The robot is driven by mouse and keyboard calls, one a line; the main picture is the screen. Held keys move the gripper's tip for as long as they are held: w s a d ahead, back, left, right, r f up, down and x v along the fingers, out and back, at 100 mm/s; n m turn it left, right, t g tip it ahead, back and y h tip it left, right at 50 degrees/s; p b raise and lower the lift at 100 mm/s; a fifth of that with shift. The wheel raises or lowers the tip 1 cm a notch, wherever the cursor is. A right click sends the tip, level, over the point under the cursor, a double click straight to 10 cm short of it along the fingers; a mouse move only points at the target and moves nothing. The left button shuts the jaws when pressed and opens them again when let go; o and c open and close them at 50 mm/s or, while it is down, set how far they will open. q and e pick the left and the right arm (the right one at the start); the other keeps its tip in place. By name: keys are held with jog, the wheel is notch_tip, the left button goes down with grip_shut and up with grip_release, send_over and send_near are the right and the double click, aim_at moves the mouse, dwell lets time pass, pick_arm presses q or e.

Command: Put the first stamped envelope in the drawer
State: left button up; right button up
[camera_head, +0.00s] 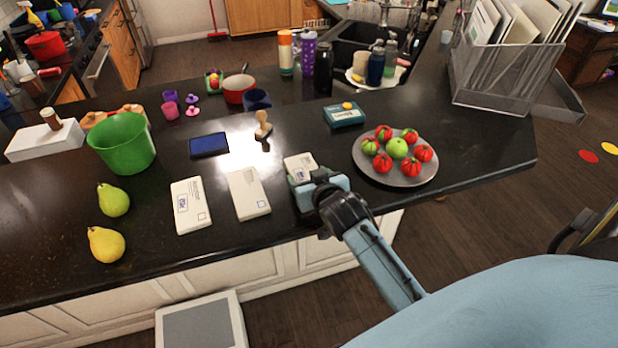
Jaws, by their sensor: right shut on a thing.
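Several envelopes lie on the dark counter (340,225): a left white envelope (191,204), a middle one (249,193), and a third envelope (299,163) at my right gripper. My right gripper (308,186) is shut on this third envelope, at its near end, and covers part of it. Whether the envelope is lifted is hard to tell. A wooden-handled stamp (263,126) stands behind the envelopes, with a blue ink pad (209,145) to its left. A grey mesh organizer (500,88) holds papers at the right; its drawer (562,104) sticks out to the right. My left gripper is not in view.
A plate (366,167) of tomatoes and a green apple stands right of my right gripper. A teal box (344,115) lies behind it. A green bowl (122,145) and two pears (106,244) are at the left. The counter before the organizer is clear.

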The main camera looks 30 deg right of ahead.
jog(key=shift+f, duration=0.25)
jog(key=shift+f, duration=0.15)
jog(key=o, duration=0.5)
jog(key=shift+f, duration=0.15)
jog(key=o, duration=0.4)
jog(key=shift+o, duration=0.2)
